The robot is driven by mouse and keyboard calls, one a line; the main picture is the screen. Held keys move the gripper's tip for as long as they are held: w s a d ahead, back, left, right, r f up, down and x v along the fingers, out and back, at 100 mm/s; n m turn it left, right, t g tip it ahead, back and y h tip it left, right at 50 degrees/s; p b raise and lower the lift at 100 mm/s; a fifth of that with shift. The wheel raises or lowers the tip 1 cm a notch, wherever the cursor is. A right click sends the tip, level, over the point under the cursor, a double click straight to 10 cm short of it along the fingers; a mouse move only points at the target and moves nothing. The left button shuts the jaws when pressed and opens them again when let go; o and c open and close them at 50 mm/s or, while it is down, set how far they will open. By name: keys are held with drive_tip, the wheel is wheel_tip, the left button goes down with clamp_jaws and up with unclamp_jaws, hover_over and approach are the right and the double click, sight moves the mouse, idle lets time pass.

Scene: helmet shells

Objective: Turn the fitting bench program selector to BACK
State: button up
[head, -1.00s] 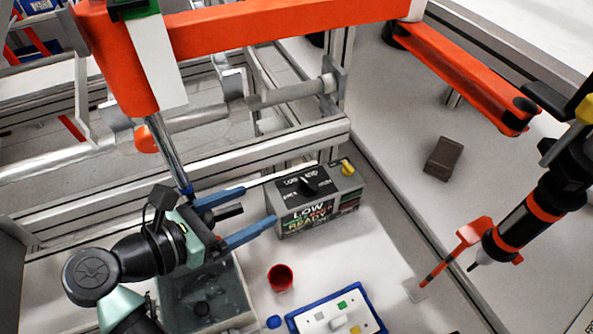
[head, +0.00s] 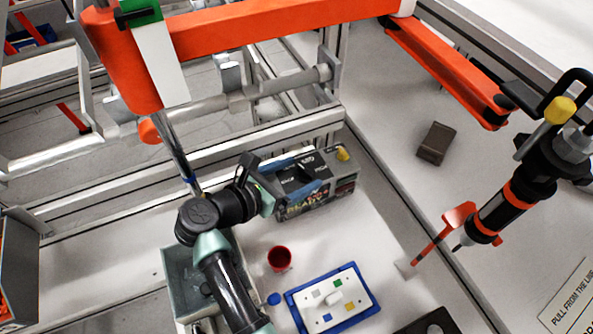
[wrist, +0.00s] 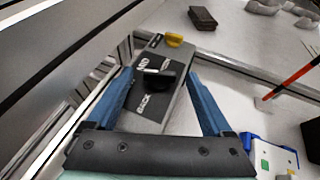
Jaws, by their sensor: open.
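The fitting bench program selector is a black knob (wrist: 157,78) on a black label plate (wrist: 150,115), on top of a grey box (head: 345,178). My gripper (wrist: 162,77) is open. In the wrist view its blue fingers lie on either side of the knob, with gaps on both sides. In the head view my gripper reaches over the box from the left, and my wrist hides the box's left end.
A yellow knob (head: 343,153) sits on the box's far end. A red cup (head: 279,258) and a blue-rimmed panel (head: 370,304) stand in front, beside a grey bin (head: 178,275). A metal rail (head: 230,155) runs behind. A black-and-orange tool (head: 505,205) hangs at right.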

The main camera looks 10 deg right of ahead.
clamp_jaws()
idle(0.4)
drive_tip(key=shift+s, duration=0.1)
drive_tip(key=n+t+y+p, duration=0.1)
drive_tip(key=n+t+p, duration=0.1)
drive_tip(key=p, duration=0.1)
drive_tip(key=shift+s+d+r+n+y, duration=0.2)
drive_tip(key=shift+s+n+y, duration=0.1)
drive_tip(key=shift+y, duration=0.1)
drive_tip(key=n+t+y+p, duration=0.1)
drive_tip(key=p, duration=0.1)
drive_tip(key=n+t+y+p, duration=0.1)
drive_tip(key=p, duration=0.1)
drive_tip(key=shift+s+d+r, duration=0.15)
drive_tip(key=shift+d, duration=0.1)
drive_tip(key=n+t+y+p, duration=0.1)
drive_tip(key=n+y+p, duration=0.1)
drive_tip(key=p, duration=0.3)
drive_tip(key=shift+d, duration=0.2)
drive_tip(key=shift+n+t+y+p, duration=0.3)
drive_tip(key=shift+n+y+p, duration=0.15)
drive_tip(key=shift+p, duration=0.3)
drive_tip(key=shift+f+n+y+p, duration=0.25)
drive_tip(key=shift+f+n+p, duration=0.1)
drive_tip(key=shift+p, duration=0.15)
